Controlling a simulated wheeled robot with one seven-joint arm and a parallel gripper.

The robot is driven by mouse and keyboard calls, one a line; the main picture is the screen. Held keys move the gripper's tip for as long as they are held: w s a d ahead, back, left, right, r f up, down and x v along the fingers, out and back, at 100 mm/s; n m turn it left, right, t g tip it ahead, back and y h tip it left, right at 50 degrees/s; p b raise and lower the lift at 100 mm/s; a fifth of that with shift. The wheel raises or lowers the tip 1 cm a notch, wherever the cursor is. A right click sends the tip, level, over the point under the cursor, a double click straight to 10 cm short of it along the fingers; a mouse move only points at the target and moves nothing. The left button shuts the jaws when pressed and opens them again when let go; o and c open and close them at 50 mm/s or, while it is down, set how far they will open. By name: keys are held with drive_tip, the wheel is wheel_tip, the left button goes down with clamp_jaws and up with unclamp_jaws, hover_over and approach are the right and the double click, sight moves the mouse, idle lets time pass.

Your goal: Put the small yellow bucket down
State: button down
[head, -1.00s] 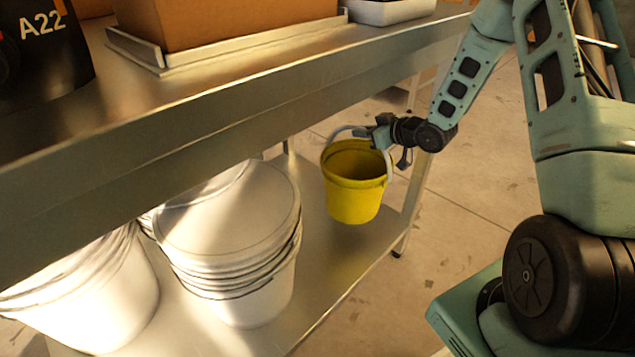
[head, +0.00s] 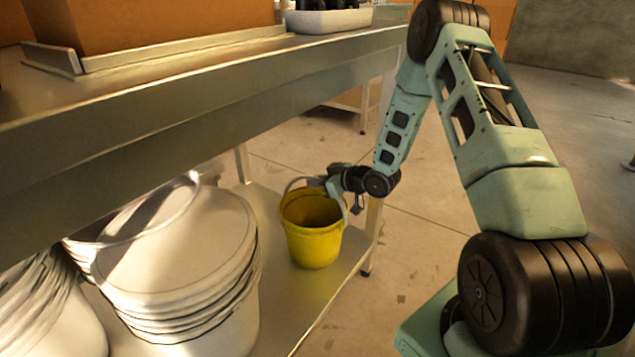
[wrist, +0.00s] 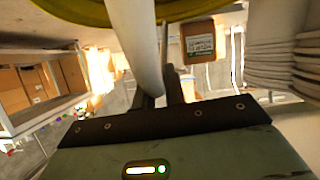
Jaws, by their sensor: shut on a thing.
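The small yellow bucket (head: 312,236) is upright at the lower shelf (head: 318,283), near its far right end. Its pale handle is raised. My gripper (head: 322,184) is shut on the handle at the bucket's upper rim. In the wrist view the handle (wrist: 140,45) runs down between the fingers (wrist: 163,92), and the bucket's yellow rim (wrist: 75,10) shows at the top left. I cannot tell for sure whether the bucket's base touches the shelf or hangs just above it.
Large white buckets (head: 185,262) fill the left of the lower shelf. The metal tabletop (head: 190,75) overhangs the shelf, with a brown box (head: 165,30) and a white tray (head: 328,20) on it. A table leg (head: 374,225) stands right of the bucket. Floor is open to the right.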

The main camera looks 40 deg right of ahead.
drive_tip(key=shift+f, duration=0.15)
drive_tip(key=c, duration=1.5)
unclamp_jaws()
drive_tip(key=shift+o, duration=0.2)
drive_tip(key=shift+r, duration=0.2)
drive_tip(key=shift+s+d+r, duration=0.15)
drive_tip(key=shift+s, duration=0.1)
drive_tip(key=p+v, duration=0.3)
drive_tip(key=v, duration=0.8)
drive_tip(key=shift+s+p, duration=0.2)
drive_tip(key=shift+p, duration=0.2)
